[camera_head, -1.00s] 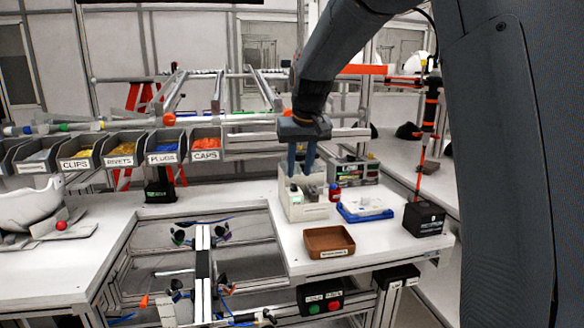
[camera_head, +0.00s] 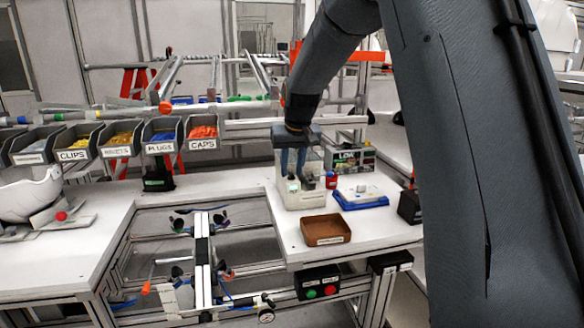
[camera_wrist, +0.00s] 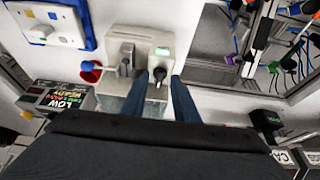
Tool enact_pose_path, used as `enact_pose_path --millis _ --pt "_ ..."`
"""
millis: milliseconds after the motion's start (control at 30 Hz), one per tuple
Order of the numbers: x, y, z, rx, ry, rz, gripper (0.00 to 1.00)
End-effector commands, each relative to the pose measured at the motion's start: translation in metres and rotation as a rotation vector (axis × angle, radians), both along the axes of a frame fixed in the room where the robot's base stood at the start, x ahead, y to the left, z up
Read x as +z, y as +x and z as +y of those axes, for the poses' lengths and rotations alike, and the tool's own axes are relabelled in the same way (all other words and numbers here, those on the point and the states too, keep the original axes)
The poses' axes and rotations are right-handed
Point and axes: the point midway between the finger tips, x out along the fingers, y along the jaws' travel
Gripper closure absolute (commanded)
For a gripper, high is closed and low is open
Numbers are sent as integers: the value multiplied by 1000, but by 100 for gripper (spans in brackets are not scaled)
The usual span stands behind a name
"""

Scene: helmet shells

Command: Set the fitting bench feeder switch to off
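The bench feeder is a pale beige box (camera_head: 305,197) on the white bench, just behind the brown tray. In the wrist view its top face (camera_wrist: 122,42) shows a small lit green window (camera_wrist: 162,51). In the head view my gripper (camera_head: 292,172) is at the feeder. The switch's setting is not readable.
A brown tray (camera_head: 326,230) is in front of the feeder. A red-capped item (camera_head: 331,181) and a blue-and-white tray (camera_head: 360,195) are to its right. A dark box with a lettered panel (camera_head: 354,158) stands behind. Labelled bins (camera_head: 75,148) are at left.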

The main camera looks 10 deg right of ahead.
Motion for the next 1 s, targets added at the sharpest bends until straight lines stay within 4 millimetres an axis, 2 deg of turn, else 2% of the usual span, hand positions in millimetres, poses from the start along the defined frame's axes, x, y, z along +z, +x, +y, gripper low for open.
enact_pose_path --millis 67,200,667,1000 --pt "0 0 0 0 0 0 76" --pt "0 0 0 0 0 0 100" --pt "0 0 2 -56 0 0 100" --pt "-1 1 5 -304 0 1 100"
